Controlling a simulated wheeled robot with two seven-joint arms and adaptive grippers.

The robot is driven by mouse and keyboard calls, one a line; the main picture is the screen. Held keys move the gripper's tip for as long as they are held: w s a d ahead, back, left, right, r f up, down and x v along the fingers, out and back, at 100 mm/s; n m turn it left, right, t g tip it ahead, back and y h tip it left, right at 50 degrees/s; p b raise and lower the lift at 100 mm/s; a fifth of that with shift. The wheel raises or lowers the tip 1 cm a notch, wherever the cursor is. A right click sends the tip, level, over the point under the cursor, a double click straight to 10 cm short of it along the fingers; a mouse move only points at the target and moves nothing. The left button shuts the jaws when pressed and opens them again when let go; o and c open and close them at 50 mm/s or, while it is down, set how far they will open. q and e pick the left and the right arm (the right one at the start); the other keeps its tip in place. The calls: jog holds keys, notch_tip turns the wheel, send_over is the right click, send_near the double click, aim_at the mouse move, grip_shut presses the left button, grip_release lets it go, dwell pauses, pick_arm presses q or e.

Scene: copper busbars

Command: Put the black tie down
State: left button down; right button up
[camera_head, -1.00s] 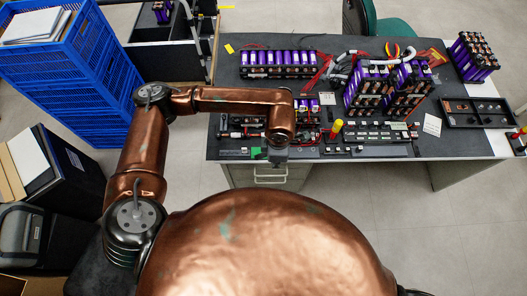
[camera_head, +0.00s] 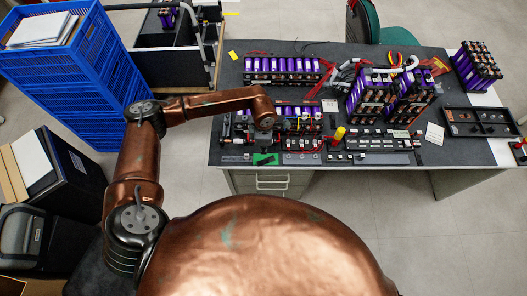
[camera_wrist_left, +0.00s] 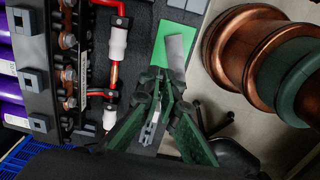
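My left gripper (camera_wrist_left: 165,88) is low over the front left of the dark worktop; in the head view it shows only as a small dark shape below my copper wrist. In the left wrist view its dark, green-padded fingers come close together at the tips, in front of a green patch (camera_wrist_left: 188,14). A pale grey strip (camera_wrist_left: 177,52) shows just beyond the tips, and I cannot tell whether they touch it. I cannot make out a black tie as a separate thing. My right gripper is not in view.
A fixture with red wires and white sleeves (camera_wrist_left: 117,42) stands close left of the fingers. Purple cells (camera_head: 282,65) stand behind, and taller cell blocks (camera_head: 378,95) to the right. A yellow-red screwdriver handle (camera_head: 339,134) is nearby. Blue crates (camera_head: 75,85) stand left.

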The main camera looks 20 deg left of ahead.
pick_arm(q)
notch_tip(320, 180, down, 3)
jog(key=shift+a+f, duration=0.1)
jog(key=shift+f, duration=0.05)
jog(key=shift+f, duration=0.2)
jog(key=c, duration=2.2)
grip_release()
jog(key=shift+r, duration=0.1)
jog(key=shift+o, duration=0.2)
jog(key=shift+r, duration=0.1)
